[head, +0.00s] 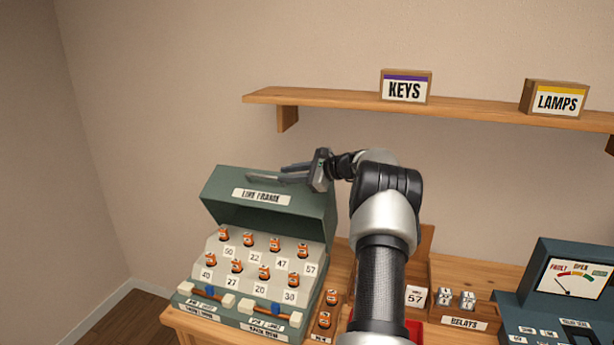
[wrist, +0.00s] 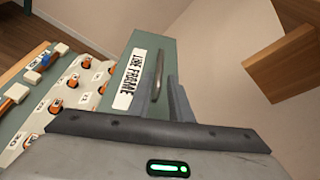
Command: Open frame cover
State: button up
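The green LINE FRAME cover (head: 270,188) stands raised over the frame, its labelled face toward the head camera. The wrist view also shows the cover (wrist: 143,48), its white label and a thin grey handle (wrist: 159,70). My gripper (head: 265,177) is at the cover's top edge, reaching in from the right. In the wrist view its two fingers (wrist: 165,97) stand apart, with the handle just past or between their tips. I cannot tell whether they touch it. Below the cover, the frame (head: 255,259) shows rows of orange-topped plugs with number cards.
A wooden shelf (head: 330,105) with KEYS (head: 405,88) and LAMPS (head: 554,98) boxes runs above my arm. A RELAYS tray (head: 463,320) and a dark metered panel (head: 570,285) are on the bench to the right. Bare wall lies left of the frame.

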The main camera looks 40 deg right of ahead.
jog(key=v, duration=0.7)
jog(key=shift+s+b, duration=0.25)
jog(key=shift+b, duration=0.15)
jog(key=shift+d, duration=0.1)
